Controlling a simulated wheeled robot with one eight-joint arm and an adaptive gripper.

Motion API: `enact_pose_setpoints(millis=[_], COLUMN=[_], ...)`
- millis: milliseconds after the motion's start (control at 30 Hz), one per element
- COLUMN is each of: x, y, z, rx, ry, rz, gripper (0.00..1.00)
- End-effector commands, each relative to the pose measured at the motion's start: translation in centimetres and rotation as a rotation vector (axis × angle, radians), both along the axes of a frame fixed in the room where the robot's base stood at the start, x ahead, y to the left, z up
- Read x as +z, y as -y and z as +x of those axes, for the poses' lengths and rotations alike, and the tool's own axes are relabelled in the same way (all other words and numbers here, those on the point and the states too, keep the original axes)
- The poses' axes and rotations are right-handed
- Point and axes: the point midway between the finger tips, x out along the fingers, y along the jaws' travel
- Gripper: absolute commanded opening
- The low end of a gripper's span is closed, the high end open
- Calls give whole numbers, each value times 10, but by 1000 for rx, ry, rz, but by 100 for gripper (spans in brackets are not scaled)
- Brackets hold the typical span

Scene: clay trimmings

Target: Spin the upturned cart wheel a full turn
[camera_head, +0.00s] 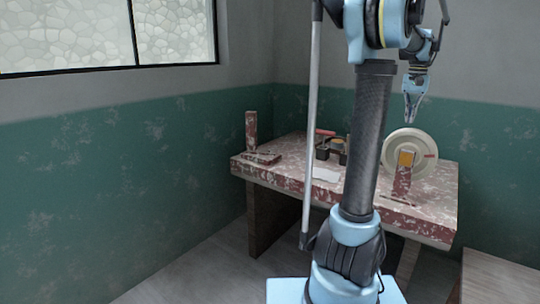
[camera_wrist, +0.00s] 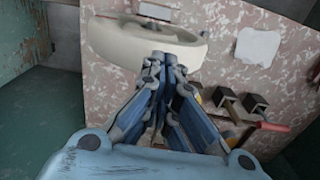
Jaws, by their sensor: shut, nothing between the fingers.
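The cart wheel (camera_head: 424,147) is a cream disc standing on edge at the right of the worktable, held on a worn red post (camera_head: 402,182) with an orange block at its middle. It also shows in the wrist view (camera_wrist: 115,42), at the top, seen almost edge-on from above. My gripper (camera_head: 411,120) points down above the wheel in the head view, and its tips look apart from the rim. In the wrist view my gripper (camera_wrist: 165,62) has its fingers together and empty, with the tips overlapping the wheel's near edge in the picture. I cannot tell whether they touch.
The worn red and white table (camera_head: 290,178) also bears a white sheet (camera_head: 326,175), dark blocks and a red-handled tool (camera_wrist: 268,127). An upright red post (camera_head: 251,130) stands at its left end. A lower wooden surface (camera_head: 500,275) is at the right. Walls stand close behind.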

Motion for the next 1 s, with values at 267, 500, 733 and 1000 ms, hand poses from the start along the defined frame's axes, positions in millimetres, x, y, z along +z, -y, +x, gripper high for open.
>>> enact_pose_setpoints(millis=[267, 500, 733, 1000], x=[0, -2, -7, -14], y=[-5, -5, -5, -5], z=[4, 4, 4, 4], rx=[0, 0, 0, 0], ry=[0, 0, 0, 0], rz=[0, 0, 0, 0], gripper=[0, 0, 0, 0])
